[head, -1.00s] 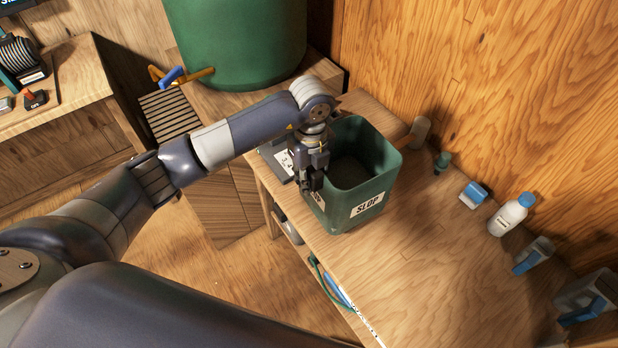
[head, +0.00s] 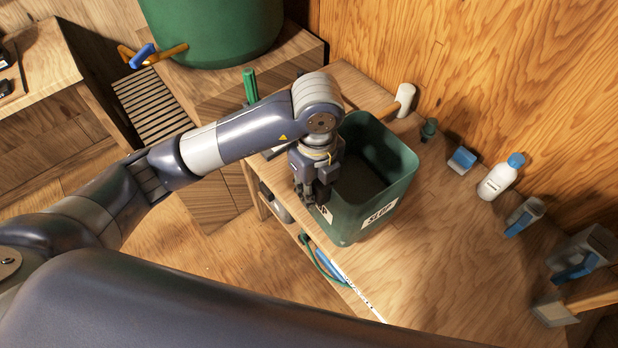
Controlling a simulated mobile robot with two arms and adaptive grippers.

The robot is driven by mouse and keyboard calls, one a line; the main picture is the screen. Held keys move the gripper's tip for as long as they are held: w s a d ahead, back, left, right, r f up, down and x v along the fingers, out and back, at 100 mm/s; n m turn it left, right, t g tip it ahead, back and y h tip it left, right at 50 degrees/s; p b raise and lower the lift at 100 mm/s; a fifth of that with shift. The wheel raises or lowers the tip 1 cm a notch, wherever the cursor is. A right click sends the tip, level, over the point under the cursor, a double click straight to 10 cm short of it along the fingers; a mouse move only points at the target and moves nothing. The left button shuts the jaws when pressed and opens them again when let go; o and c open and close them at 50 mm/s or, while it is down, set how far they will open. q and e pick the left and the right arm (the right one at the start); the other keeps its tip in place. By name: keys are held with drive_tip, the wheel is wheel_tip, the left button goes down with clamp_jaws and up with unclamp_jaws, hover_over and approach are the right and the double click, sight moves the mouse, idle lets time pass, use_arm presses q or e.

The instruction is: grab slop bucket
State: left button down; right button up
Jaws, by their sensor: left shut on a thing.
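The slop bucket (head: 398,200) is a dark green, square, open-topped bucket with a white SLOP label on its front. It is at or just above the wooden workbench, near the bench's left edge; I cannot tell for sure whether its base is clear of the wood. My left gripper (head: 317,192) is shut on the bucket's left wall at the rim, fingers pointing down. The fingers partly hide a second label on that side. The bucket's inside looks dark and its contents cannot be made out. My right gripper is not in view.
On the workbench (head: 450,270), a white bottle with a blue cap (head: 498,178), a small blue-and-white box (head: 462,160) and other containers stand along the back wall. A mallet (head: 404,98) lies behind the bucket. A large green barrel (head: 215,30) stands at upper left. The bench's middle is clear.

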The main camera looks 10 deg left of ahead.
sight(322, 205)
use_arm(q)
drive_tip(key=shift+s+d+r, duration=0.25)
drive_tip(key=shift+s+d, duration=0.75)
drive_tip(key=shift+s, duration=0.3)
